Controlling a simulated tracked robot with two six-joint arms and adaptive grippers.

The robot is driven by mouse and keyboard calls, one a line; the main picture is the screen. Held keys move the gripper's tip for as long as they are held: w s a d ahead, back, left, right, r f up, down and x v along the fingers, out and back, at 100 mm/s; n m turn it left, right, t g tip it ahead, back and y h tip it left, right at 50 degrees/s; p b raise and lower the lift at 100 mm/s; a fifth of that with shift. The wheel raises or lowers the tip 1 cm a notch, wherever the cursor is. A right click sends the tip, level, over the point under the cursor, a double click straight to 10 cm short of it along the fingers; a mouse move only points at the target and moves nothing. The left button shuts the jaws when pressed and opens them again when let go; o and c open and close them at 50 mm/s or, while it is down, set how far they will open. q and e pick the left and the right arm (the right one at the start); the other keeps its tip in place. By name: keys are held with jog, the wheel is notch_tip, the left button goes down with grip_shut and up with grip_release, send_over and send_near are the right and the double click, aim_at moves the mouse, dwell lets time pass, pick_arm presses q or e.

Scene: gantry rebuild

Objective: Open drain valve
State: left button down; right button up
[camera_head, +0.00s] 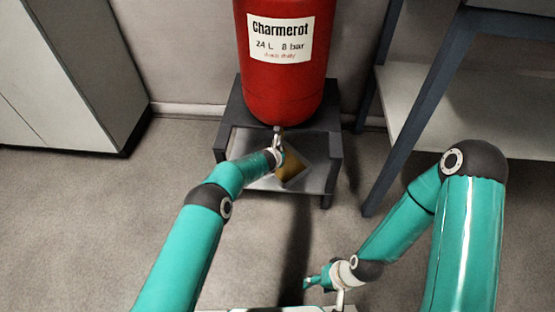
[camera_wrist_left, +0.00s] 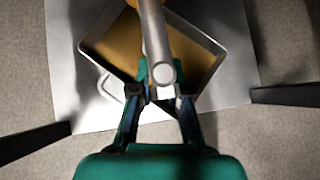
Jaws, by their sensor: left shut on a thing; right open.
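A red tank (camera_head: 285,80) labelled "Charmerot 24 L 8 bar" stands on a dark frame. The drain valve (camera_head: 277,131) is under its bottom; its grey pipe (camera_wrist_left: 154,35) comes toward my left gripper in the left wrist view. My left gripper (camera_wrist_left: 162,88) is shut on a small pale part at the pipe's end, which looks like the valve handle. The fingers hide most of it, and I cannot tell how far it is turned. My right gripper (camera_head: 313,283) is open and empty, low near the front, far from the valve.
A metal tray (camera_wrist_left: 212,42) with a yellow-brown inside sits below the valve on the stand's pale lower shelf (camera_wrist_left: 75,60). The stand's dark frame (camera_head: 228,128) surrounds it. A dark-legged table (camera_head: 425,85) is at right, a grey cabinet (camera_head: 75,75) at left. Floor between is clear.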

pick_arm(q)
jog(key=shift+s+a+f, duration=0.15)
jog(key=shift+s+f, duration=0.1)
jog(key=shift+s, duration=0.05)
jog(key=c, duration=1.1)
grip_release()
jog(key=shift+r, duration=0.15)
jog(key=shift+w+r, duration=0.15)
jog(key=shift+r, duration=0.45)
notch_tip(320, 180, up, 9)
jog(key=shift+f, duration=0.1)
jog(key=shift+f, duration=0.1)
